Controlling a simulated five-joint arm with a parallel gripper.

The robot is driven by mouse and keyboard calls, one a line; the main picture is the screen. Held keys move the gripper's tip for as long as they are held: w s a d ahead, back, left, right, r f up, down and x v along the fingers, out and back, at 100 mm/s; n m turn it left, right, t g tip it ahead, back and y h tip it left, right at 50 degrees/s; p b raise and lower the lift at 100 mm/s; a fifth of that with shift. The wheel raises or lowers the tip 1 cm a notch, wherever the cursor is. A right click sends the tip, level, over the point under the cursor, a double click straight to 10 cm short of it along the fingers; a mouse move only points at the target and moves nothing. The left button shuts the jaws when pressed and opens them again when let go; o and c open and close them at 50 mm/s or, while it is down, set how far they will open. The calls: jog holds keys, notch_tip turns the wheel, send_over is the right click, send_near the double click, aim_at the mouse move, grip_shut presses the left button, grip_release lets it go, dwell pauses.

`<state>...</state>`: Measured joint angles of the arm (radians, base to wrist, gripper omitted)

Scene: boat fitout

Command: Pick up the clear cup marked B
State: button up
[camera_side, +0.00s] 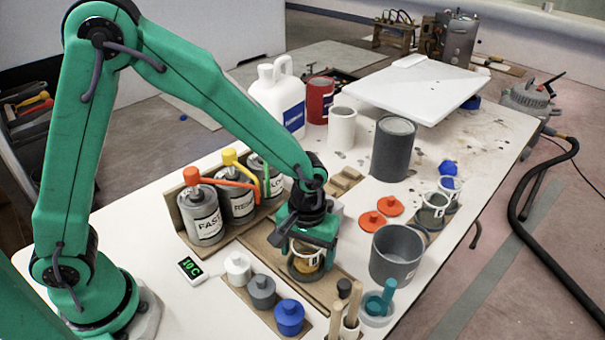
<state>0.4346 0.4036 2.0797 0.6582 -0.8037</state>
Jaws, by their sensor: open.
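My gripper (303,244) is open, pointing down over a clear cup (306,262) with amber contents and a white label. The jaws are at the cup's upper part; I cannot tell whether they touch it. This cup stands upright on the brown board, and its label letter is too small to read surely. Two more clear labelled cups stand at the right, a nearer one with grey contents (432,212) and one behind it with a blue item above it (450,190). I cannot tell which cup is marked B.
Pump cans (203,218) stand in a rack left of my gripper. White, grey and blue lidded pots (262,292) are in front. A grey pot (396,256), a dark can (392,150) and orange lids (372,221) are to the right. Handled tools (352,305) stand near the front edge.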

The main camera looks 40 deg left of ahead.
jog(key=c, duration=1.1)
jog(key=shift+o, duration=0.2)
jog(key=shift+r, duration=0.2)
jog(key=shift+r, duration=0.5)
notch_tip(320, 180, up, 3)
jog(key=shift+s+d+r, duration=0.1)
jog(key=shift+s+d, duration=0.05)
jog(key=s+d+r, duration=0.6)
jog(key=s, duration=0.3)
jog(key=shift+s+r, duration=0.2)
jog(key=shift+r, duration=0.05)
jog(key=shift+d, duration=0.1)
